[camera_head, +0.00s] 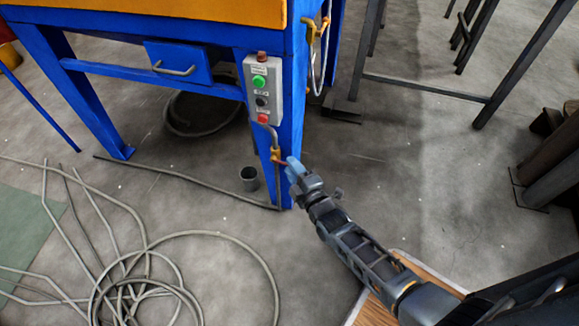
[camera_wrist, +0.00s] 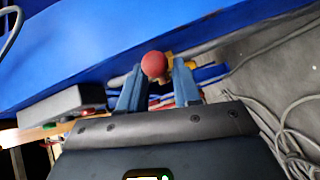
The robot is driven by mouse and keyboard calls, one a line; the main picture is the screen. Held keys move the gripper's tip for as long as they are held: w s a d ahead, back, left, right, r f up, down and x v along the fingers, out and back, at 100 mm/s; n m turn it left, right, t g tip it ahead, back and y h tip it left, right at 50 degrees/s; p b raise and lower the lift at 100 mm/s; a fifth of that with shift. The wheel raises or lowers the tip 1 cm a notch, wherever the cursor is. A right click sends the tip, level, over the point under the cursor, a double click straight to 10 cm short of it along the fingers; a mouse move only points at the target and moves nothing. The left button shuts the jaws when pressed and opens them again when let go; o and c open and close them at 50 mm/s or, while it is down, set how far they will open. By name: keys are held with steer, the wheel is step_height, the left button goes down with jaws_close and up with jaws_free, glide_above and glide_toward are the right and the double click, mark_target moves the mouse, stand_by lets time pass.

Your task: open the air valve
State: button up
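The air valve is a small brass fitting (camera_head: 275,153) on the pipe down the front blue leg, below the control box. In the wrist view, a round red knob (camera_wrist: 154,64) shows at the valve, with a bit of the brass body (camera_wrist: 167,77) behind it. My gripper (camera_head: 291,164) is at the valve, just to its right in the head view. In the wrist view, the blue fingers of my gripper (camera_wrist: 156,78) stand apart, one on each side of the knob. I cannot tell whether either finger touches it. The gripper partly hides the valve lever.
A control box (camera_head: 262,90) with several buttons is on the blue leg above the valve. Coiled hoses (camera_head: 150,285) lie at lower left.

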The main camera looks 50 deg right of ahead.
steer(key=shift+x, duration=1)
jaws_close()
steer(key=shift+f, duration=0.1)
